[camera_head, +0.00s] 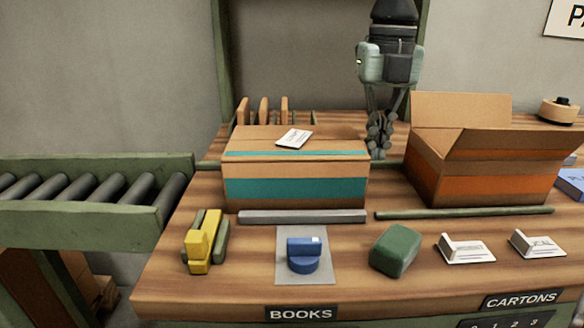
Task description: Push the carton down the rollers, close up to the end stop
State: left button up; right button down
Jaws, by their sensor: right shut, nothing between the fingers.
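A closed cardboard carton with teal bands (296,188) sits on the wooden table, with a white card (294,139) on its top. A second carton with orange bands (485,172) stands open to its right. The roller conveyor (100,195) with green side rails is at the left, its right end against the table's left side. No carton is on its visible rollers. I cannot tell which part is the end stop. My right gripper (379,148) points down between the two cartons, fingers shut and empty. Whether it touches the teal carton is unclear. My left gripper is out of view.
A grey bar (302,216) and a green bar (465,213) lie before the cartons. In front are a yellow tool (203,240), a blue stamp-like item (304,254), a green block (395,250) and cards (466,248). A tape roll (558,110) is at back right.

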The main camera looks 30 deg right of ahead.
jog(key=shift+f+b, duration=0.95)
jog(key=shift+f, duration=0.4)
